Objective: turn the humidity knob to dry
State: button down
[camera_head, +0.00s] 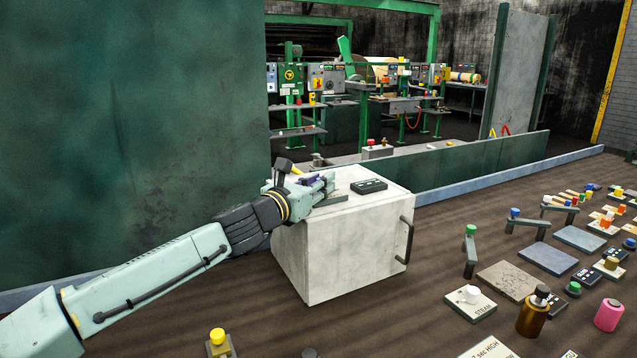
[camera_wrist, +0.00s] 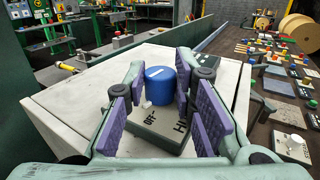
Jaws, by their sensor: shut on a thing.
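A blue round knob (camera_wrist: 160,84) with a white mark on top stands on a dark grey-green plate (camera_wrist: 158,133) on the white cabinet (camera_head: 345,250). The plate reads "OFF" near a white pointer, and lettering starting with "H" is partly hidden by the right finger. My gripper (camera_wrist: 167,108) is shut on the blue knob, with a purple pad on either side. In the head view my gripper (camera_head: 322,184) is low over the cabinet top and hides most of the knob.
A small dark panel (camera_head: 369,186) lies on the cabinet top, right of my gripper. The cabinet has a dark handle (camera_head: 405,240) on its right side. Several small controls and plates, including one with a white knob (camera_head: 472,294), lie on the brown surface at right. A tall green wall stands at left.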

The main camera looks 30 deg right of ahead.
jog(key=shift+w+m+g+h, duration=0.1)
jog(key=shift+m+g+h, duration=0.2)
jog(key=shift+m+g, duration=0.25)
jog(key=m+g, duration=0.1)
jog(key=g+h+b, duration=0.1)
jog(key=g, duration=0.1)
jog(key=shift+w+a+f+m, duration=0.1)
jog(key=shift+w+m, duration=0.1)
jog(key=shift+m, duration=0.15)
jog(key=m+g, duration=0.1)
jog(key=g, duration=0.1)
jog(key=m+g+b, duration=0.1)
jog(key=shift+w+g, duration=0.2)
jog(key=shift+g, duration=0.15)
jog(key=shift+w+m+g+p, duration=0.1)
jog(key=shift+m+g+p, duration=0.25)
jog(key=shift+m+g, duration=0.95)
jog(key=shift+w+m+g+p, duration=0.1)
jog(key=shift+m+g+p, duration=0.2)
jog(key=shift+m+g, duration=0.95)
jog(key=shift+n+g+y, duration=0.25)
jog(key=shift+g+y, duration=0.05)
jog(key=shift+g, duration=0.45)
jog(key=c, duration=1.3)
grip_release()
jog(key=shift+c, duration=0.2)
jog(key=v, duration=1.2)
